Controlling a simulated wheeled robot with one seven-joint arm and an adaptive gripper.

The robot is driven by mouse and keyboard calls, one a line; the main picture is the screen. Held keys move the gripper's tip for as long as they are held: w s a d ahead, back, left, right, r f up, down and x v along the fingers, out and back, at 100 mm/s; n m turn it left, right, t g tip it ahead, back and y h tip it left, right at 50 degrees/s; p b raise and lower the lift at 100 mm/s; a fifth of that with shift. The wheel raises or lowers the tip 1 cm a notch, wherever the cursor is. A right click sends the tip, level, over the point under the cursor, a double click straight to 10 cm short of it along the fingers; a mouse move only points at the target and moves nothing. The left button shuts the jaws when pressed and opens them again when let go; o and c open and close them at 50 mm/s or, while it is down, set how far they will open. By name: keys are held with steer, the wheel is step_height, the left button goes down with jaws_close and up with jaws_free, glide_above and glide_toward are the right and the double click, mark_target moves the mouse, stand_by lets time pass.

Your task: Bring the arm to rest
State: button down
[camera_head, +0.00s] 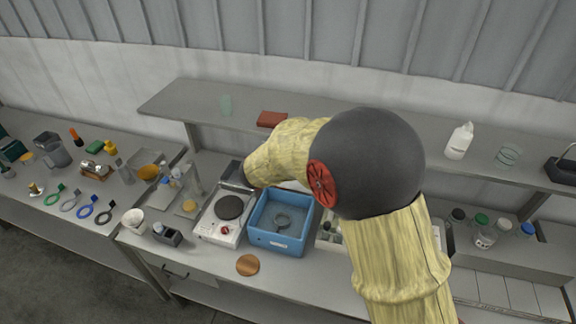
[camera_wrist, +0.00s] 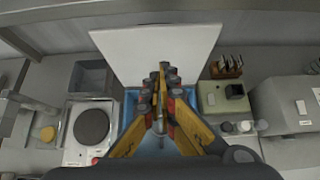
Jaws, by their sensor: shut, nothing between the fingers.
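My arm shows large in the head view, with yellowish sleeves, a dark round joint and a red disc, and reaches over the bench toward the shelf. My gripper is hidden behind the arm there. In the wrist view my gripper (camera_wrist: 163,72) is shut and empty, its orange and dark fingers meeting at the tips. It is above the blue bin (camera_head: 283,228), whose blue edges show beside the fingers. A ring-shaped dark item (camera_head: 283,220) lies in the bin.
A hot plate (camera_head: 224,217) stands left of the bin, and a copper-coloured disc (camera_head: 248,265) lies in front. A shelf (camera_head: 190,100) runs behind, holding a white bottle (camera_head: 459,141) and a red block (camera_head: 271,119). A white board (camera_wrist: 155,48) stands beyond the fingers. Tools crowd the left bench.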

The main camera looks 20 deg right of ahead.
steer(key=v, duration=0.5)
steer(key=shift+r, duration=0.25)
steer(key=s+a+f+m+g+y+b, duration=0.1)
steer(key=s+f+m+y+b, duration=0.2)
steer(key=s+m+b, duration=0.5)
steer(key=s+a+f+m+g+y+b, duration=0.1)
steer(key=s+f+m+y+b, duration=0.2)
steer(key=s+m+b, duration=0.6)
steer(key=s+m, duration=1.1)
steer(key=s, duration=0.7)
steer(key=shift+f+m+g, duration=0.2)
steer(key=shift+m+g, duration=0.1)
steer(key=shift+m, duration=0.1)
